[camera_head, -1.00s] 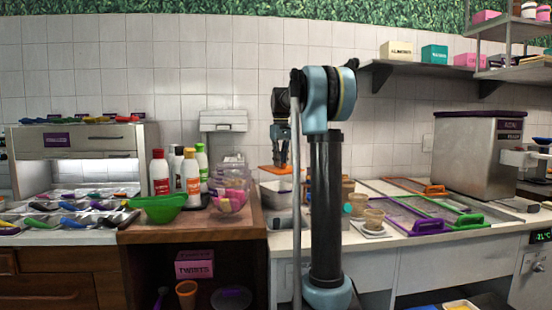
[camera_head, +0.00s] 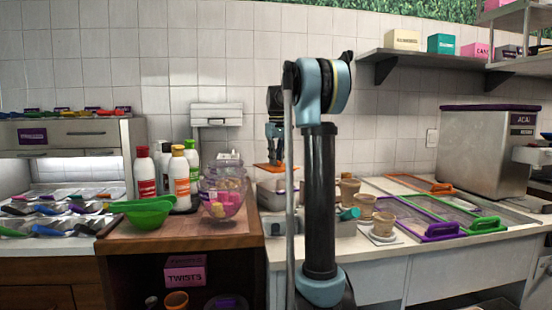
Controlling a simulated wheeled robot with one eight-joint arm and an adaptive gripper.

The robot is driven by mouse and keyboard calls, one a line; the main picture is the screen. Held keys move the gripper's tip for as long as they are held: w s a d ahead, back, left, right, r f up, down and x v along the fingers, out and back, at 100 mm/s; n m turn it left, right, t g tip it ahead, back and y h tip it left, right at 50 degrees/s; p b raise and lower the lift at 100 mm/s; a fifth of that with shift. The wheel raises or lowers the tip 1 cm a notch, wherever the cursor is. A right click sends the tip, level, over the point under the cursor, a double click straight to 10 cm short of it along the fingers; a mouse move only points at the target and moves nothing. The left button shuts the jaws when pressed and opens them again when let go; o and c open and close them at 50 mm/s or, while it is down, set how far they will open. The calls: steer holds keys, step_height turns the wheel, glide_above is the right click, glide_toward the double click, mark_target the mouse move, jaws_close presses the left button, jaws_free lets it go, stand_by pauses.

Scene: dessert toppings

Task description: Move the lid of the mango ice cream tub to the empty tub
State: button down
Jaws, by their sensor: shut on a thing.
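My gripper (camera_head: 274,158) is at the back of the counter, left of my dark arm column. It is shut on an orange piece (camera_head: 268,167), which looks like a lid's handle or edge. The piece is just above a pale container (camera_head: 266,196); my arm hides part of this area, and I cannot tell whether they touch. On the right counter lie clear lids with coloured frames: one orange (camera_head: 437,188), one green (camera_head: 485,224), one purple (camera_head: 442,231). I cannot make out which tub holds mango or which is empty.
Several brown cups (camera_head: 362,206) stand right of my column. A green bowl (camera_head: 148,214), bottles (camera_head: 181,178) and a clear jar (camera_head: 222,197) stand on the wooden counter at left. A steel açaí machine (camera_head: 487,153) stands at right, with a shelf (camera_head: 420,56) above.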

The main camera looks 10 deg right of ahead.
step_height(320, 180, down, 8)
steer(key=shift+r, duration=0.15)
stand_by(0.9)
steer(key=shift+a, duration=0.1)
steer(key=c, duration=1.4)
jaws_free()
steer(key=shift+c, duration=0.2)
step_height(320, 180, up, 12)
steer(key=shift+f, duration=0.1)
